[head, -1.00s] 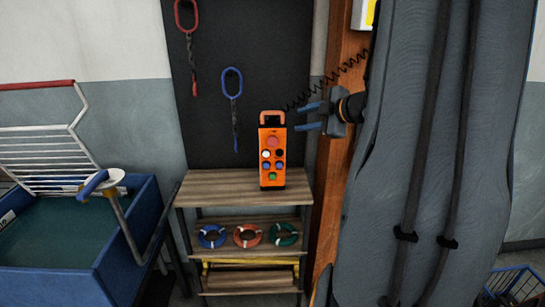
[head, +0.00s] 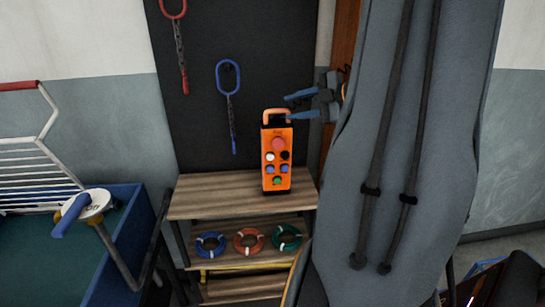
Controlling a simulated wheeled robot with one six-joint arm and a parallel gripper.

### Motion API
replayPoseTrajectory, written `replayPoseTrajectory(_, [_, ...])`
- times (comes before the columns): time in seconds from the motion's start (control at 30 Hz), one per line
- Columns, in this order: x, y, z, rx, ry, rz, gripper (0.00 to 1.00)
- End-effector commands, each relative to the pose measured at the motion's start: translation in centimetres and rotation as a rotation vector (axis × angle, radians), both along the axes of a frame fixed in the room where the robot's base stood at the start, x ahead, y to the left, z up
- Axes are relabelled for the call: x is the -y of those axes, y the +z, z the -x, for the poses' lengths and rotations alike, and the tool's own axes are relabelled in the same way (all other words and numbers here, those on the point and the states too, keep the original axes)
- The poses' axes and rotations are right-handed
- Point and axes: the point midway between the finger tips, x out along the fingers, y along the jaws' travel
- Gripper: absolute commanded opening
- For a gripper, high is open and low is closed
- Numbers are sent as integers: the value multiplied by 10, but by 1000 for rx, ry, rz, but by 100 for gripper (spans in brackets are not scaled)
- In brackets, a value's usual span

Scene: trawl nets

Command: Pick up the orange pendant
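The orange pendant (head: 276,155) stands upright on the wooden top of a small shelf unit (head: 200,193). It has a carry handle on top and several coloured buttons on its front. My gripper (head: 289,106) is at the upper right of the pendant, its two blue fingers pointing left. The fingers are spread apart with nothing seen between them. In the picture the lower finger lies just right of the handle; I cannot tell whether they touch or how they differ in depth. My arm covers much of the right side.
A dark board (head: 200,60) behind the shelf carries a red sling ring (head: 174,10) and a blue one (head: 229,75). Blue, red and green rope coils lie on the lower shelf. A blue bin (head: 110,225) with a white rack (head: 40,150) stands at left.

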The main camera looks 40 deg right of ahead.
Motion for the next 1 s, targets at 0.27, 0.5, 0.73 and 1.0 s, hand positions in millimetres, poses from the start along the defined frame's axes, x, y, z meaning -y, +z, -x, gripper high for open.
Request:
replayPoseTrajectory(0.27, [-7,-11,-24,-2,-10,-2,34])
replayPoseTrajectory(0.5, [-15,-22,-48,-2,-10,0,34])
replayPoseTrajectory(0.73, [-16,-24,-51,-1,-9,1,34])
replayPoseTrajectory(1.0, [-16,-23,-50,-1,-9,1,0])
